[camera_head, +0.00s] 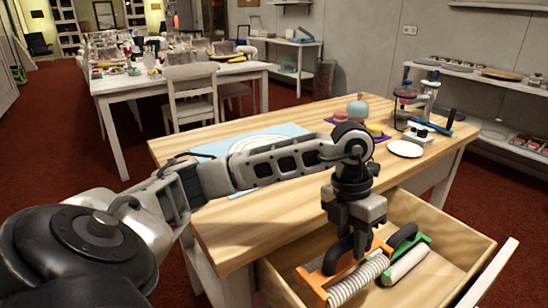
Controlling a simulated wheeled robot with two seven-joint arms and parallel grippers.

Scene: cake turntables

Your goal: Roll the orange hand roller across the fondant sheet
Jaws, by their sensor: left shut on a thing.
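My left gripper (346,250) points down into the open drawer (468,243) at the table's front. It is shut on the orange hand roller (318,281), which has an orange frame and a pale ridged cylinder. The gripper hides part of the roller's handle. The roller is low in the drawer; I cannot tell whether it touches the bottom. The white fondant sheet (262,142) lies on a light blue mat (218,149) on the wooden table, partly hidden by my left arm. My right gripper is not in view.
A green roller (408,261) with a pale cylinder lies in the drawer close beside the orange one. A white plate (405,149), small coloured items and a blue-handled tool (433,127) stand at the table's right back. The table's front left (240,237) is bare.

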